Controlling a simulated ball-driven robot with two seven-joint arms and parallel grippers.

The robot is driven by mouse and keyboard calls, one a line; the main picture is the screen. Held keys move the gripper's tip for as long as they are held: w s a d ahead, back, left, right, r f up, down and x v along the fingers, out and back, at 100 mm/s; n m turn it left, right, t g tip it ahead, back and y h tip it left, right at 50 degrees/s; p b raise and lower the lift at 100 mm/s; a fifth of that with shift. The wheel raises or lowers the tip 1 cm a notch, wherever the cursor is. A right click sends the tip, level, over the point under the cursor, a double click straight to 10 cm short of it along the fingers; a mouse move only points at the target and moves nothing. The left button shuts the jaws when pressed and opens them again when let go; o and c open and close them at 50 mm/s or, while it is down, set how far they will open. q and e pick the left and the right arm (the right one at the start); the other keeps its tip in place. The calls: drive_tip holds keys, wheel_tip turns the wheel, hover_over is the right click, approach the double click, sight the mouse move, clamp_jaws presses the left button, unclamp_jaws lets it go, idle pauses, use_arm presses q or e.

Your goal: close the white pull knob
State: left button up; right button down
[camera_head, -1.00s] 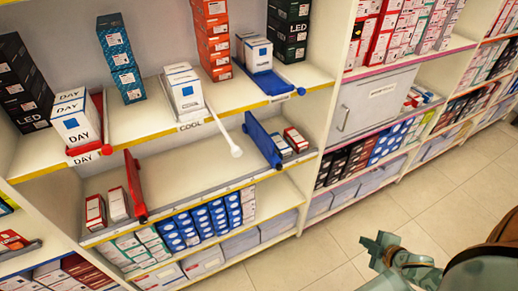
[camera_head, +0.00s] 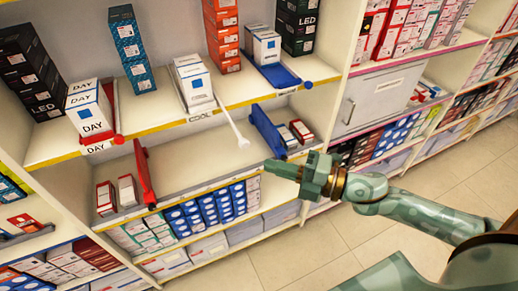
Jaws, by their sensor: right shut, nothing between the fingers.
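The white pull knob (camera_head: 242,142) is the round end of a thin white bar. The bar sticks out and down over the front edge of the upper shelf, from the white boxes (camera_head: 195,84) above the COOL label. My right gripper (camera_head: 272,167) comes in from the right on a green arm. It is shut and empty, in front of the lower shelf edge. In the picture its tip is below and a little right of the knob, apart from it. My left gripper is not in view.
A blue bar (camera_head: 266,130) stands just right of the knob, beside small boxes. A red bar (camera_head: 145,172) stands left on the same lower shelf (camera_head: 190,160). A red knob (camera_head: 119,139) and a blue knob (camera_head: 308,85) stick out from the upper shelf. The floor at right is clear.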

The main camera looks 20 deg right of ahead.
sight(242, 147)
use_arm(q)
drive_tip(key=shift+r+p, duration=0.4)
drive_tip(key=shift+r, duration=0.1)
use_arm(e)
drive_tip(key=w, duration=0.2)
drive_tip(key=w+a, duration=0.2)
drive_tip(key=w, duration=0.1)
drive_tip(key=shift+w, duration=0.3)
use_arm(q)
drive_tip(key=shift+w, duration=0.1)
use_arm(e)
drive_tip(key=shift+w, duration=0.1)
